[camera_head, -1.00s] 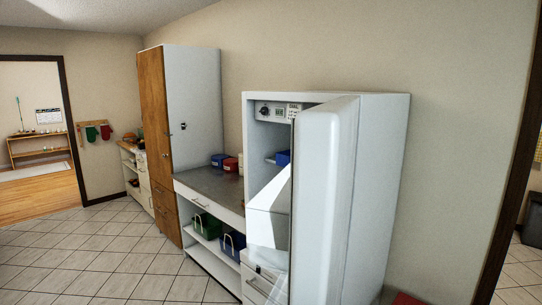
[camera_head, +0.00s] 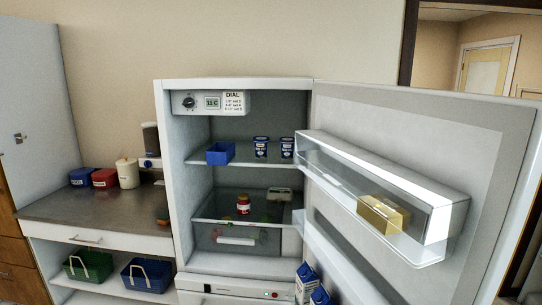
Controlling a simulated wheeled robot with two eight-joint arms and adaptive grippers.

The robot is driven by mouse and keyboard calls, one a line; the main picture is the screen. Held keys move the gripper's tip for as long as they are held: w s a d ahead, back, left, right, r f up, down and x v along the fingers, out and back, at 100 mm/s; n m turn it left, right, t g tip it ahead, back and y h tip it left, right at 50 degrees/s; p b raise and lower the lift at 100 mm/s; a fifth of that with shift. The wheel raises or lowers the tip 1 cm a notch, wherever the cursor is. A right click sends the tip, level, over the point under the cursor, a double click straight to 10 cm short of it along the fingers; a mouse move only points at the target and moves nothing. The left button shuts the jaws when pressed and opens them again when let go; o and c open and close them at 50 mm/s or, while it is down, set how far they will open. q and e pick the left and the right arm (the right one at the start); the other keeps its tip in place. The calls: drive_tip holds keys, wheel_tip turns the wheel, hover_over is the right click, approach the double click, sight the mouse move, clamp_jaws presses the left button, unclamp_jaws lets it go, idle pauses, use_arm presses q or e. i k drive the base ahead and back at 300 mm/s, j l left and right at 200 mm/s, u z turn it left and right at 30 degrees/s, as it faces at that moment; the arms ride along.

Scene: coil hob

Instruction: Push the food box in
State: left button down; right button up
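The fridge (camera_head: 240,84) stands open, its door (camera_head: 420,112) swung out to the right. A clear food box, like a drawer (camera_head: 237,237), sits low inside with a pale handle on its front. Its front appears to stick out a little from the shelf; I cannot tell exactly how far. Some coloured items show faintly through it. A small blue open box (camera_head: 220,153) sits on the upper shelf at the left. Neither of my grippers is in view.
Two blue-and-white cartons (camera_head: 261,147) stand on the upper shelf. A red jar (camera_head: 243,204) stands above the drawer. The door bin holds a yellow box (camera_head: 383,214). More cartons (camera_head: 306,281) are low at the door. A counter (camera_head: 95,208) adjoins the fridge's left side.

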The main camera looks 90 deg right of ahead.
sight(221, 154)
drive_tip(key=i+z, duration=0.1)
drive_tip(key=z, duration=3.15)
